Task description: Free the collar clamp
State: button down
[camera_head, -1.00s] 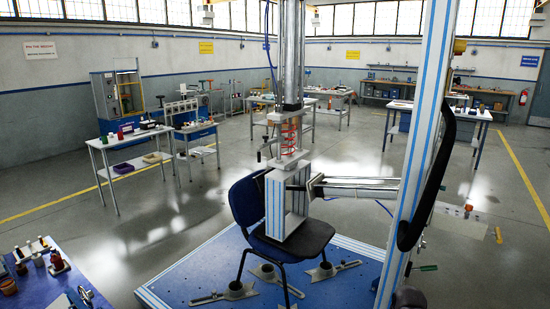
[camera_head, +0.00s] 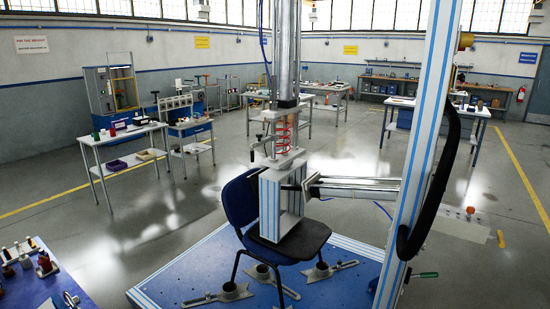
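A chair fatigue rig stands in the middle of the view. Its dark blue chair (camera_head: 239,202) is on a blue platform (camera_head: 190,267), with a grey block (camera_head: 270,207) on the seat. Above the block is a vertical column (camera_head: 285,50) with a red spring (camera_head: 282,133). A small dark lever-like part (camera_head: 256,143) sticks out left of the spring. A green-handled lever (camera_head: 425,275) sticks out at the foot of the right upright. I cannot tell which part is the collar clamp. My gripper is not in view.
A striped upright (camera_head: 420,150) with a thick black hose (camera_head: 436,190) stands at the right. A horizontal cylinder (camera_head: 355,188) reaches from it to the block. A blue worktable (camera_head: 50,290) is at lower left. Benches line the back. Floor is clear left of the platform.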

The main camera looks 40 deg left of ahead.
aim_at(252, 155)
jog(key=z, duration=0.55)
jog(key=k, duration=0.85)
jog(key=u, duration=2.5)
jog(key=i, duration=0.25)
jog(key=z, duration=0.65)
